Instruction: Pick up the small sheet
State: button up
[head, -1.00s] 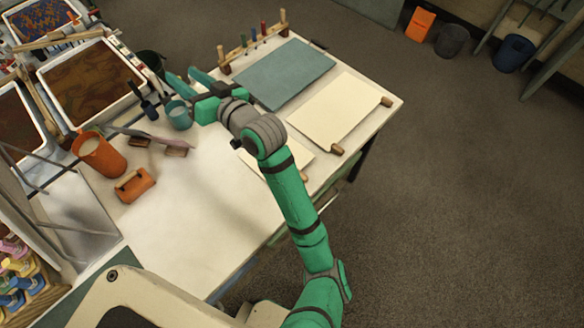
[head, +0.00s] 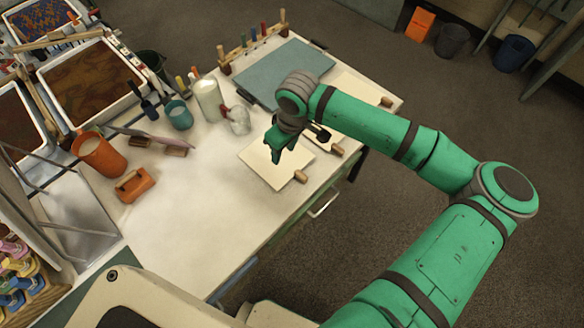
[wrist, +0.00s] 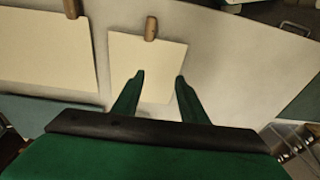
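The small sheet (head: 268,165) is cream and lies flat on the white table, with a wooden block (head: 300,176) at its near right edge. In the wrist view the small sheet (wrist: 150,60) shows ahead of my gripper, with the wooden block (wrist: 151,28) on its far edge. My gripper (head: 277,158) points down over the sheet in the head view. In the wrist view its two fingers (wrist: 158,76) are spread apart with nothing between them but the sheet beyond. I cannot tell the exact height over the sheet.
A larger cream sheet (wrist: 45,60) with a wooden block lies beside the small one. A blue-grey board (head: 262,88), a white cylinder (head: 208,99), a teal cup (head: 179,115) and an orange jug (head: 98,153) stand around. The table's near part is clear.

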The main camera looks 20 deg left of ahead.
jog(key=w+d+h, duration=0.1)
jog(key=d+h, duration=0.1)
jog(key=d, duration=0.4)
send_over(303, 176)
notch_tip(303, 176, down, 5)
jog(key=shift+w+a+r, duration=0.1)
jog(key=shift+a, duration=0.05)
jog(key=shift+f, duration=3.1)
grip_shut()
